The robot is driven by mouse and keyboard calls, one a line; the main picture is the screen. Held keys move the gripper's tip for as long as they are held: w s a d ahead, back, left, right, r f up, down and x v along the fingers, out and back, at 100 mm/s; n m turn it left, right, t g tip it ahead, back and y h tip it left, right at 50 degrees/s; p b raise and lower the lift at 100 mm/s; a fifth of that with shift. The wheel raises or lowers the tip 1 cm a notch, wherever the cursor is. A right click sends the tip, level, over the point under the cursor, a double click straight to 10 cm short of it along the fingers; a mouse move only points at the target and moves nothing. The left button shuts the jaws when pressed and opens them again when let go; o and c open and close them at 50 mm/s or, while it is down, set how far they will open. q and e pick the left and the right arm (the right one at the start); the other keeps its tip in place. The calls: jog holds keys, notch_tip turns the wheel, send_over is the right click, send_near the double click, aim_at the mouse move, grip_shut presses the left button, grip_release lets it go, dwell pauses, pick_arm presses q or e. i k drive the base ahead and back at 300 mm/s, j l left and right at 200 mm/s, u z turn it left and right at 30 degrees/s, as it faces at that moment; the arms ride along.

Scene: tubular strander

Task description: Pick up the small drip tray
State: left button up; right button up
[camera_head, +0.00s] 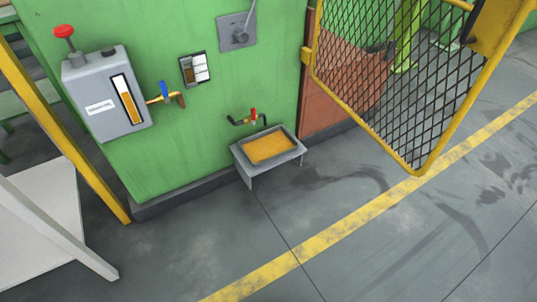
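The small drip tray (240,157) is a grey, shallow, rectangular tray with orange-brown liquid or a coating inside. It sits low against the green machine wall, on what looks like a small grey stand with short legs. A small pipe with a red-handled tap (253,115) sticks out of the wall just above its back edge. The front and right sides of the tray are open to the floor. Neither of my grippers shows in the head view.
A grey oil box (92,88) with a sight gauge and blue-handled tap (163,91) is on the wall at left. A yellow mesh gate (418,170) stands open at right. White structure (50,235) lies lower left. Floor before the tray is clear, with a yellow line (300,254).

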aim_at(261, 149)
jog(key=i+j+z, duration=0.15)
jog(key=i+j, duration=0.35)
jog(key=i, duration=0.25)
jog(key=i+j+z, duration=0.1)
jog(key=i+j, duration=0.45)
jog(key=i, duration=0.2)
